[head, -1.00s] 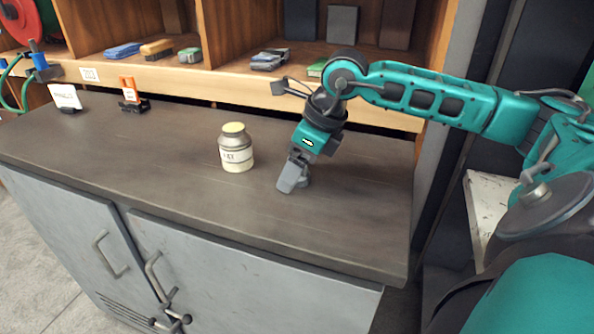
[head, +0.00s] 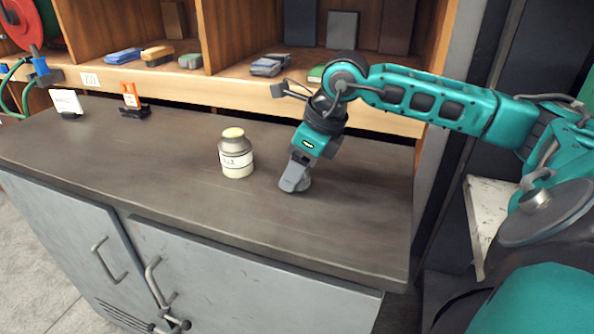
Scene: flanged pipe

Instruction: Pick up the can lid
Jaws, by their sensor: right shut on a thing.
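A small jar-like can (head: 236,157) with a grey shoulder, a cream top and a white label stands upright on the dark countertop. My right gripper (head: 295,186) points down at the countertop, a little to the right of the can and apart from it. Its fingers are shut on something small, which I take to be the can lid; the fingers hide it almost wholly. My left gripper is not in view.
The dark countertop (head: 150,160) is clear around the can. A white card (head: 67,103) and an orange-and-white item (head: 132,100) stand at the back left. A wooden shelf (head: 200,87) with brushes and small blocks runs behind. Grey cabinet doors are below.

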